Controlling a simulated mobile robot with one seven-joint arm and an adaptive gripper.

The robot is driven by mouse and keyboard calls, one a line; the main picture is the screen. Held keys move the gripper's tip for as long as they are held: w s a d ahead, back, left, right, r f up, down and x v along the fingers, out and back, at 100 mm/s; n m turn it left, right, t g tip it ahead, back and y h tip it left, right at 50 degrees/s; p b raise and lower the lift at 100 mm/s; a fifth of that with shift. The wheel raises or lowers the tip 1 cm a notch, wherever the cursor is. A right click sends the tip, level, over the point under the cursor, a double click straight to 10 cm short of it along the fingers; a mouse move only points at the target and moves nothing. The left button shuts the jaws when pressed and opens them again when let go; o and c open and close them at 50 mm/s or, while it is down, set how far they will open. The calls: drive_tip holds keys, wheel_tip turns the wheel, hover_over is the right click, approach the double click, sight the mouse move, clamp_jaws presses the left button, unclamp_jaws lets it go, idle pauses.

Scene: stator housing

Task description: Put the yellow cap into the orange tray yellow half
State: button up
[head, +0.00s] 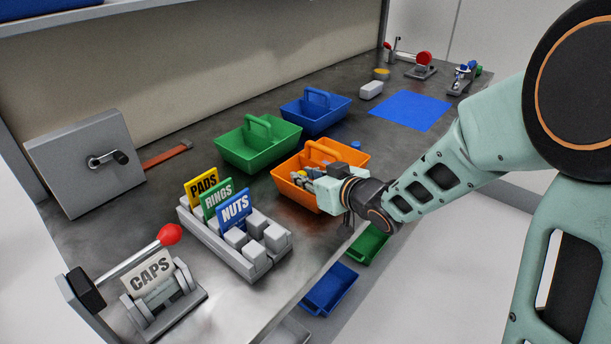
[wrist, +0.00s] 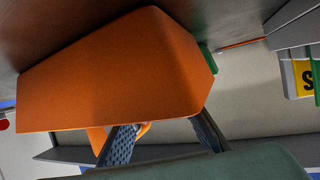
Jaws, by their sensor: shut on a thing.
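The orange tray (head: 345,160) stands on the bench at the front edge, with its handle across the middle. Its outer side (wrist: 120,75) fills much of the wrist view. My gripper (head: 300,176) is at the left part of the tray, low over its rim. It is shut on a small yellow piece, the yellow cap (head: 302,174), mostly hidden by the fingers. In the wrist view, the cap (wrist: 144,130) shows only as a small yellow-orange bit near my gripper (wrist: 165,137). The tray's inside and its yellow half are mostly hidden.
A green tray (head: 258,145) and a blue tray (head: 315,112) stand behind. A rack with PADS, RINGS and NUTS signs (head: 235,240) and a CAPS holder (head: 155,290) lie to the left. A yellow disc (head: 381,74) lies far back. A blue mat (head: 411,110) is clear.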

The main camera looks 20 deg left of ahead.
drive_tip(key=o, duration=0.8)
drive_tip(key=shift+c, duration=0.2)
drive_tip(key=shift+r+p, duration=0.45)
drive_tip(key=shift+r, duration=0.15)
drive_tip(key=p+v, duration=0.3)
drive_tip(key=v, duration=0.9)
drive_tip(key=shift+d, duration=0.1)
